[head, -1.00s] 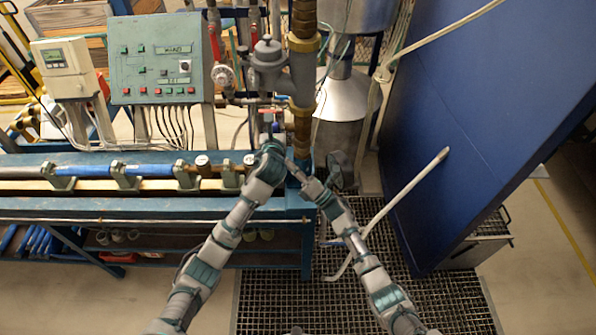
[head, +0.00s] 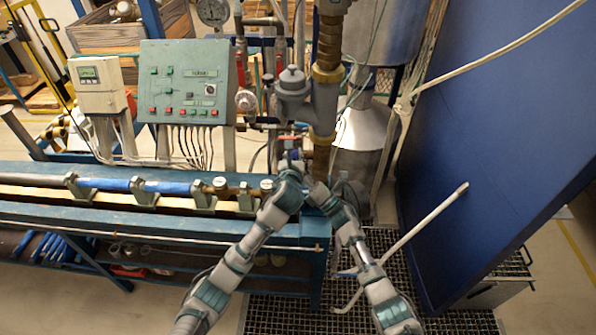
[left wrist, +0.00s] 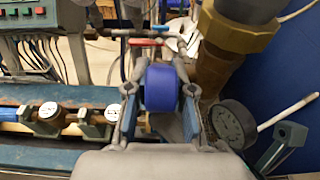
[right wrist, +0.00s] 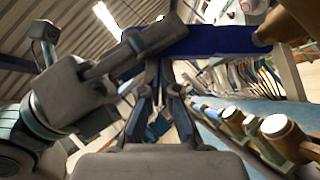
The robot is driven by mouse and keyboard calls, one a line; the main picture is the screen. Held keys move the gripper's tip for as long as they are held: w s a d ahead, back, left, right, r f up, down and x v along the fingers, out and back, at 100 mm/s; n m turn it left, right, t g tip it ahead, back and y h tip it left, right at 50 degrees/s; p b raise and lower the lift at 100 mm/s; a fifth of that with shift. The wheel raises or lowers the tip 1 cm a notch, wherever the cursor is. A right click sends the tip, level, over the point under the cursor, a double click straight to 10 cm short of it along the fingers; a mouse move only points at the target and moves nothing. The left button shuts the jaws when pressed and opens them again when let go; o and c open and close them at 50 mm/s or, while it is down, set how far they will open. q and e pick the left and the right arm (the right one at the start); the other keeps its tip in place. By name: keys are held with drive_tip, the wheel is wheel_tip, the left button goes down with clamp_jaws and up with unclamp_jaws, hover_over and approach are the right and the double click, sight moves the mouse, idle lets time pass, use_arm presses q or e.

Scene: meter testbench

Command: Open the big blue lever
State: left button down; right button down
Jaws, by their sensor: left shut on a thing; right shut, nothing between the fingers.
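The big blue lever shows in the left wrist view (left wrist: 161,88) as a thick blue grip seen end-on. My left gripper (left wrist: 160,92) is shut on it, one finger on each side. In the right wrist view the lever (right wrist: 215,41) runs as a blue bar from my left gripper's fingers toward a brass-coloured fitting. My right gripper (right wrist: 158,95) is shut and empty, just below the lever in that view. In the head view my left gripper (head: 290,170) and right gripper (head: 311,183) are close together in front of the vertical pipe, and the lever is mostly hidden there.
A smaller red handle (left wrist: 146,42) is behind the lever. A brass pipe (left wrist: 232,30) and a round gauge (left wrist: 232,122) stand to the right. The blue bench (head: 130,228) extends left, under a green control panel (head: 187,82). A large blue panel (head: 510,130) bounds the right side.

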use_arm(q)
drive_tip(key=shift+d+f, duration=0.15)
drive_tip(key=shift+f, duration=0.45)
use_arm(e)
drive_tip(key=shift+w+d+r, duration=0.25)
drive_tip(key=shift+w+r, duration=0.2)
drive_tip(key=shift+r, duration=0.3)
use_arm(q)
drive_tip(key=c, duration=1.3)
unclamp_jaws()
drive_tip(key=shift+c, duration=0.2)
drive_tip(key=o, duration=0.3)
drive_tip(key=shift+w, duration=0.1)
drive_tip(key=shift+o, duration=0.2)
drive_tip(key=shift+w+a+f, duration=0.1)
drive_tip(key=shift+w+a, duration=0.05)
drive_tip(key=shift+a, duration=0.1)
use_arm(e)
drive_tip(key=shift+w+a+f, duration=0.1)
drive_tip(key=shift+w+a, duration=0.15)
drive_tip(key=shift+w, duration=0.05)
use_arm(q)
drive_tip(key=shift+r, duration=0.25)
use_arm(e)
drive_tip(key=shift+s, duration=0.1)
